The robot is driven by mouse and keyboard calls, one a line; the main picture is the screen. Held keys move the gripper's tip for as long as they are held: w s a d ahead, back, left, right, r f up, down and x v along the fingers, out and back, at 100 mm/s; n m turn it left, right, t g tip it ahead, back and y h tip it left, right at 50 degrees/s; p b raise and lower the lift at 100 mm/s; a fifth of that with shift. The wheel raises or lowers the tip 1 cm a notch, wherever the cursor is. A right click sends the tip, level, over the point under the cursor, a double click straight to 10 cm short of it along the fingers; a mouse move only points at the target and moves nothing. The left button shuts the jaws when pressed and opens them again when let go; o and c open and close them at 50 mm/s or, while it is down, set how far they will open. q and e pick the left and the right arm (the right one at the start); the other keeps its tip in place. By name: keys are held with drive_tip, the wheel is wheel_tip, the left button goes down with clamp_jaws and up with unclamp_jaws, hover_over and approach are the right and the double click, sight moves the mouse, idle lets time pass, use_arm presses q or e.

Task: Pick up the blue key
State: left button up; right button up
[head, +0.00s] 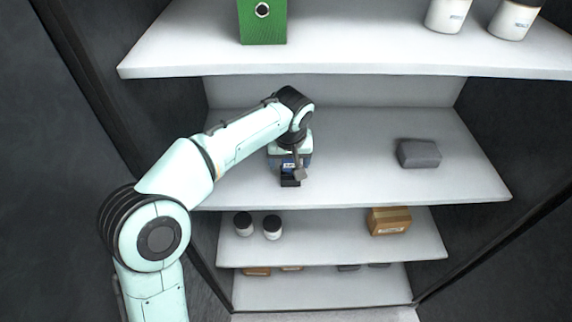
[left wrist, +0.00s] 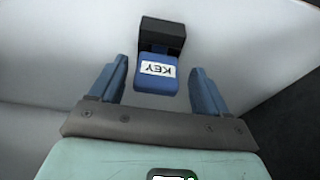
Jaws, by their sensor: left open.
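The blue key (left wrist: 156,74) has a white label reading KEY and is joined to a black block (left wrist: 162,34) at its far end. In the left wrist view it lies between the two spread blue fingers of my left gripper (left wrist: 160,68), with gaps on both sides. In the head view the key (head: 289,166) shows partly on the middle shelf, with the black block at the shelf's front side. My left gripper (head: 298,168) is above it and hides part of it. My right gripper is not in view.
A grey block (head: 418,154) lies to the right on the same white shelf (head: 350,185). An upper shelf (head: 340,55) holds a green binder (head: 262,25) and white containers (head: 448,14). A lower shelf holds two dark-lidded jars (head: 272,228) and a brown box (head: 389,221).

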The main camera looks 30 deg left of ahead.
use_arm(q)
drive_tip(key=shift+w+d, duration=0.15)
drive_tip(key=shift+d, duration=0.05)
drive_tip(key=c, duration=1.1)
drive_tip(key=shift+o, duration=0.2)
drive_tip(key=shift+r, duration=0.1)
